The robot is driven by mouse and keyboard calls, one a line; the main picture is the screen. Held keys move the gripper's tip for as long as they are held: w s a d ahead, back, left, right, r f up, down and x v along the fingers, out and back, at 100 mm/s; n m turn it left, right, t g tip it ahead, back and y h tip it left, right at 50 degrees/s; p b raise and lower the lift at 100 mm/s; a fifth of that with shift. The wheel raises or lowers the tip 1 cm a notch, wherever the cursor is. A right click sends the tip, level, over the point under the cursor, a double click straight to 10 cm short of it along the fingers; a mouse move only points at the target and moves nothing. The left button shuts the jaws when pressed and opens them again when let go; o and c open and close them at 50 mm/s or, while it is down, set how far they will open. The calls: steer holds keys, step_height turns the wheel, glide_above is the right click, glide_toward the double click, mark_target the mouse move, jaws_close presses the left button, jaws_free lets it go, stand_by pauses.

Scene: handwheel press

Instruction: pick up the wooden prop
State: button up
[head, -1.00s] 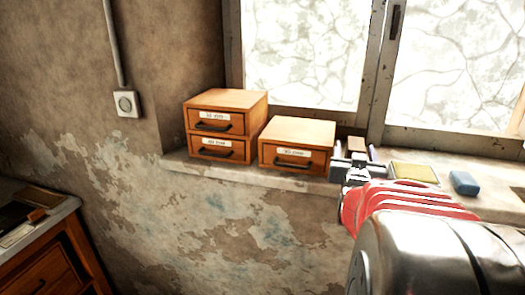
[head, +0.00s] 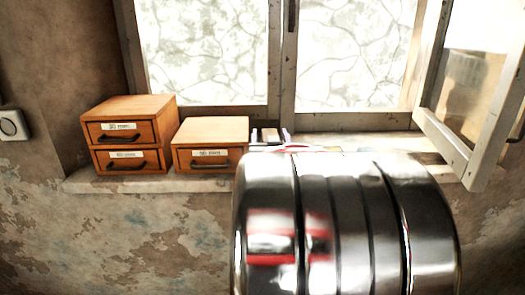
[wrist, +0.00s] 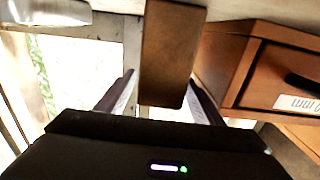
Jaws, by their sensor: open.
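The wooden prop (wrist: 172,55) is a plain brown block in the wrist view, where it stretches from the sill at the top of the picture down between my fingers. My gripper (wrist: 163,80) is open, with one finger on each side of the prop and a visible gap on both sides. In the head view, the top of the prop (head: 270,134) shows as a small brown patch between the fingertips of my gripper (head: 271,139). My arm hides the rest of it there.
A small wooden drawer box (head: 210,145) stands just left of my gripper on the window sill (head: 130,184); it also shows close by in the wrist view (wrist: 262,70). A two-drawer stack (head: 127,135) stands farther left. An open window sash (head: 462,110) juts out at right.

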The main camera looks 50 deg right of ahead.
steer(key=shift+c, duration=0.6)
steer(key=c, duration=1.2)
